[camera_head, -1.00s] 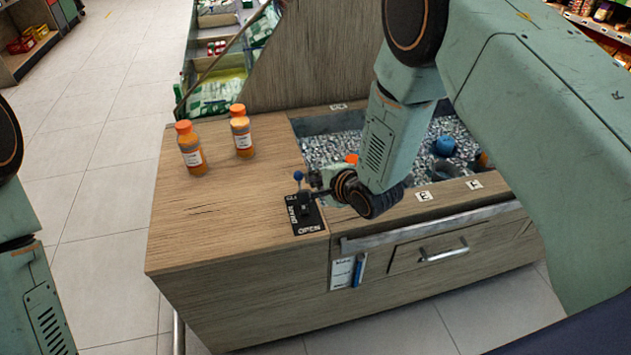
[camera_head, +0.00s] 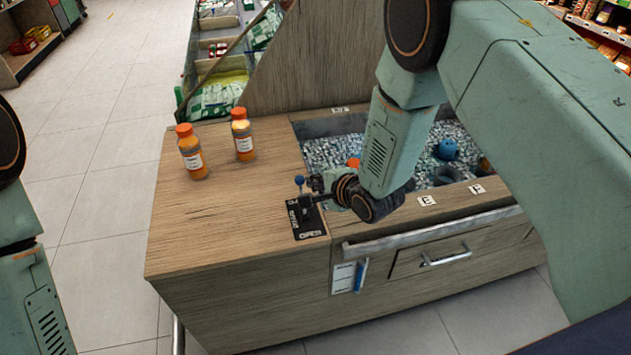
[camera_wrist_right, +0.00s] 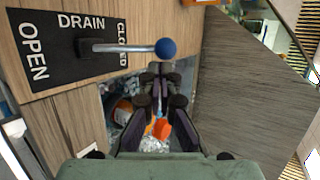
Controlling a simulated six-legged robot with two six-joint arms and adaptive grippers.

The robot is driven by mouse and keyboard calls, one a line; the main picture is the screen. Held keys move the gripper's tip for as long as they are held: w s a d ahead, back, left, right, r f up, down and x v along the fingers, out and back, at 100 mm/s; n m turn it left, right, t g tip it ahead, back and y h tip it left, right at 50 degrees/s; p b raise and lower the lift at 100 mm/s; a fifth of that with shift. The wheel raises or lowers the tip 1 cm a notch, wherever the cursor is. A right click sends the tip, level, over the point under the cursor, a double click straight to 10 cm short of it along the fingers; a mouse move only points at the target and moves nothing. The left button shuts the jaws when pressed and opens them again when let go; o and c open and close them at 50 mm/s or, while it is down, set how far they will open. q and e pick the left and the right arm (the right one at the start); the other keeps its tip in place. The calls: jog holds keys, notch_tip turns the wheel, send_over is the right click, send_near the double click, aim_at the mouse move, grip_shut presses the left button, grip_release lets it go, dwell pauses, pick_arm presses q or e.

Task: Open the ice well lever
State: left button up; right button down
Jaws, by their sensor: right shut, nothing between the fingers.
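The ice well lever has a blue ball knob (camera_head: 299,180) on a metal rod. It rises from a black plate (camera_head: 311,224) near the counter's front edge. In the right wrist view the plate (camera_wrist_right: 50,72) reads OPEN at left, DRAIN at top and CLOSED at right. There the rod lies across to the right with its knob (camera_wrist_right: 165,48) toward the CLOSED side. My right gripper (camera_head: 317,184) is shut and empty, just right of the knob. In the right wrist view its fingertips (camera_wrist_right: 161,72) sit just below the knob, apparently apart from it. My left gripper is out of view.
The ice well (camera_head: 333,151) lies right of the lever, with ice, a blue ball (camera_head: 448,149) and orange items inside. Two orange juice bottles (camera_head: 192,152) (camera_head: 243,135) stand on the counter behind the lever. A wooden panel (camera_head: 318,55) rises behind.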

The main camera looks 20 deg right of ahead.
jog(key=shift+s+r, duration=0.15)
jog(key=shift+w+f, duration=0.2)
jog(key=shift+w, duration=0.1)
jog(key=shift+w+f+b, duration=0.1)
jog(key=shift+w+b, duration=0.25)
jog(key=shift+w+f, duration=0.15)
jog(key=shift+w, duration=0.1)
jog(key=shift+s, duration=0.1)
